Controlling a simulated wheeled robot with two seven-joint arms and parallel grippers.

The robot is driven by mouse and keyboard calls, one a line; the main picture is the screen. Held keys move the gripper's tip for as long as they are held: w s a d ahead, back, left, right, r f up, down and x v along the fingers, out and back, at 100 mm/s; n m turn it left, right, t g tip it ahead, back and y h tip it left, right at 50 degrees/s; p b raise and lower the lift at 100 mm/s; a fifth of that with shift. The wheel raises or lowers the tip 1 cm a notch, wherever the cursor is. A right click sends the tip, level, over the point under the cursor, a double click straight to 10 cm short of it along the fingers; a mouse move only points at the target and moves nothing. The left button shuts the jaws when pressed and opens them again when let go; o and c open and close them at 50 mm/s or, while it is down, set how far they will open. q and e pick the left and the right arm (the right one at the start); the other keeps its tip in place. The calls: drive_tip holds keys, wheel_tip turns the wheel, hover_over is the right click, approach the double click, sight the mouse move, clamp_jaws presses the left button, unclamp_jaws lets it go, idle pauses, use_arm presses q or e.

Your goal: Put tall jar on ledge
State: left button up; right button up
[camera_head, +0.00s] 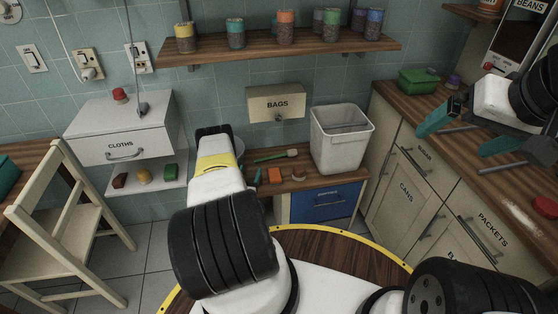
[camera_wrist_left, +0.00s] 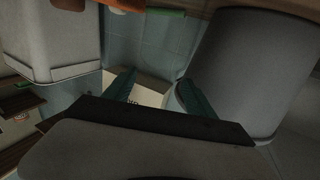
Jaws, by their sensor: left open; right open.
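A large grey cylinder (camera_wrist_left: 255,70), possibly the tall jar, stands close beside the right-hand finger of my left gripper (camera_wrist_left: 158,88) in the left wrist view. The gripper is open, with nothing visible between its fingers. In the head view my left forearm and wrist hide these fingers, and only a curved grey rim (camera_head: 238,158) shows behind them. A wooden wall ledge (camera_head: 340,46) runs across the back with several small lidded jars on it. My right gripper (camera_head: 460,132) is open and empty over the right counter.
A white bin (camera_head: 338,142) stands on the low wooden counter, right of my left arm; it also shows in the left wrist view (camera_wrist_left: 50,40). A BAGS box (camera_head: 275,104) hangs on the wall. A cloths drawer (camera_head: 122,148) is left.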

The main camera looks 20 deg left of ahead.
sight(255, 162)
use_arm(q)
drive_tip(key=shift+w+a, duration=0.2)
drive_tip(key=shift+w, duration=1.1)
drive_tip(key=shift+w+a, duration=0.2)
drive_tip(key=shift+w, duration=1.1)
drive_tip(key=shift+w+a, duration=0.2)
drive_tip(key=shift+w, duration=1.1)
clamp_jaws()
